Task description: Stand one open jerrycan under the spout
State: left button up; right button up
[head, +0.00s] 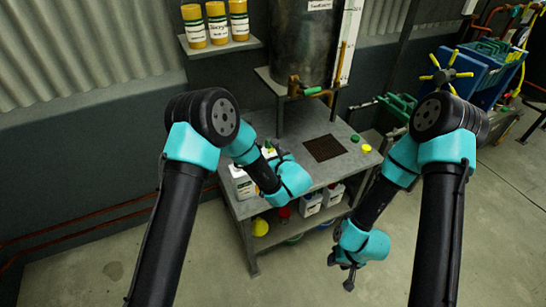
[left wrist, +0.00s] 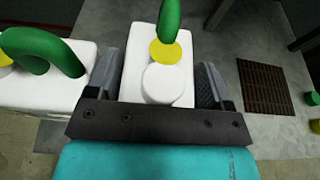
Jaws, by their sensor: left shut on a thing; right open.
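My left gripper (left wrist: 158,82) is shut on a white jerrycan (left wrist: 183,94) with a green handle, a yellow ring and a round white top; I cannot tell whether it is open. In the head view my left gripper (head: 268,150) is over the bench and mostly hides that can. Another white jerrycan (left wrist: 45,88) with a green handle is left of it; in the head view a white can (head: 240,182) shows at the bench's left end. The brass spout (head: 294,88) with a green lever is below the tank, above the bench. My right gripper (head: 347,272) is open and empty, low in front of the bench's right side.
A dark grate (head: 325,148) is set in the bench top (head: 290,130). A green cap (head: 354,138) and a yellow cap (head: 367,148) lie right of it. White cans (head: 311,204) and a yellow item (head: 260,227) are on the lower shelf. The tank (head: 303,45) stands behind.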

pick_arm(q)
jog(key=o, duration=1.5)
jog(key=shift+r, duration=0.1)
jog(key=shift+s+d+r, duration=0.1)
jog(key=shift+s+r, duration=0.05)
jog(key=v, duration=1.1)
jog(key=shift+s+d+r, duration=0.1)
jog(key=shift+s+r, duration=0.05)
jog(key=shift+s, duration=0.15)
